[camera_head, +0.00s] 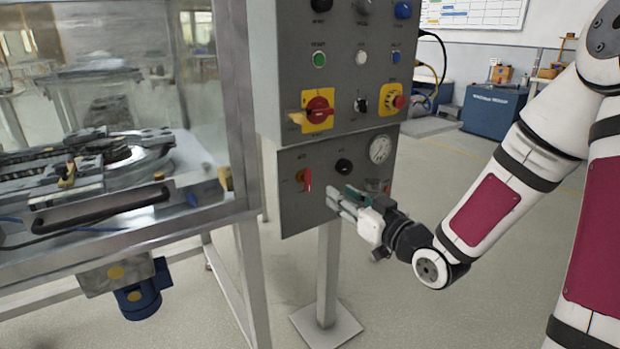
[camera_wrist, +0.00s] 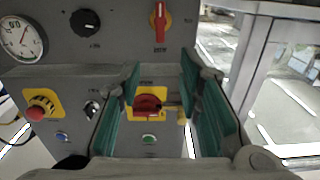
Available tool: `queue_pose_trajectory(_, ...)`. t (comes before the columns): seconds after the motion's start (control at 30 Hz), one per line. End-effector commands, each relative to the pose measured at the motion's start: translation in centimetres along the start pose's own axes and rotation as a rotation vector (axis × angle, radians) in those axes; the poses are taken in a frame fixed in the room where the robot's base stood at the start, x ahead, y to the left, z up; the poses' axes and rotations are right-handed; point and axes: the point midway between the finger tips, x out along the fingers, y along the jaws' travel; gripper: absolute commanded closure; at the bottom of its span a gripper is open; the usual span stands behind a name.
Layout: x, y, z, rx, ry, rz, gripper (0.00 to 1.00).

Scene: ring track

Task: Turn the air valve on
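The air valve (camera_head: 307,180) is a small red lever on the lower grey panel, left of a black knob. It hangs about vertical in the head view. The wrist view, which is upside down, shows the red lever (camera_wrist: 159,22) upright over a yellow-orange backing. My gripper (camera_head: 336,203) is in front of the lower panel, to the right of and a little below the lever in the head view. In the wrist view its teal-padded fingers (camera_wrist: 160,75) stand wide apart with nothing between them. The lever appears beyond the fingertips, apart from them.
The upper panel carries a red-and-yellow rotary switch (camera_head: 318,110), a red emergency button (camera_head: 397,101) and several knobs. A pressure gauge (camera_head: 380,149) and black knob (camera_head: 344,166) sit right of the valve. A glass-walled machine (camera_head: 180,200) stands left.

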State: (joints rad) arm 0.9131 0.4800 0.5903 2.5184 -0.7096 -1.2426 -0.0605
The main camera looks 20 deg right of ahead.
Motion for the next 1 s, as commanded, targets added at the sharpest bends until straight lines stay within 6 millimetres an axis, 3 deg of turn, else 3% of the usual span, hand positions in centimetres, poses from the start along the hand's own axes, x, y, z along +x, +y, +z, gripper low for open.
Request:
queue_pose_trajectory(0.6, 11.0, -0.1, 0.1, 0.0, -0.001, 0.0, 0.68)
queue_pose_trajectory(0.8, 12.5, 0.0, 0.0, 0.0, -0.001, 0.0, 0.68)
queue_pose_trajectory(1.0, 12.7, 0.0, 0.0, 0.0, -0.002, 0.001, 0.68)
